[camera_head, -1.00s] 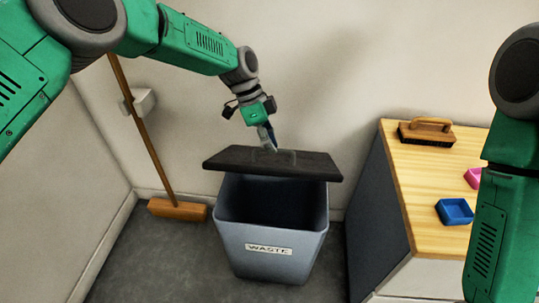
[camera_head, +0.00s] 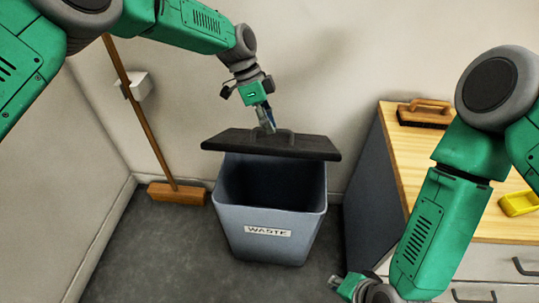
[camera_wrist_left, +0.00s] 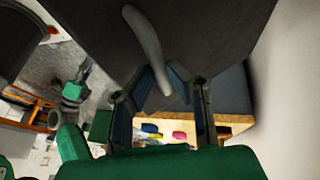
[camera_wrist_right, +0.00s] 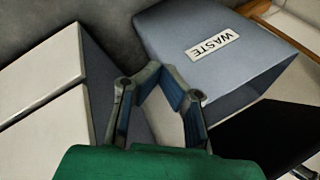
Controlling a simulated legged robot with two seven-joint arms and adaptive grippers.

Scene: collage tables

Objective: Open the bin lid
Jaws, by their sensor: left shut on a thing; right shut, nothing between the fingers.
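The grey-blue waste bin (camera_head: 262,222) stands on the floor against the wall, its top opening visible and dark inside. The black lid (camera_head: 225,139) is held roughly level above the bin's rear rim, so the front of the mouth is uncovered. My left gripper (camera_head: 267,122) is shut on the lid's handle, and the handle (camera_wrist_left: 148,45) shows between its fingers in the left wrist view. My right gripper (camera_head: 341,285) is low, in front and right of the bin, shut and empty. The right wrist view shows its fingers (camera_wrist_right: 168,88) near the bin (camera_wrist_right: 200,75), apart from it.
A wooden-topped cabinet (camera_head: 398,160) stands to the right of the bin, with a brush (camera_head: 425,115) and a yellow tray (camera_head: 520,204) on it. A broom (camera_head: 177,193) leans on the wall to the left. The floor (camera_head: 150,260) at front left is clear.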

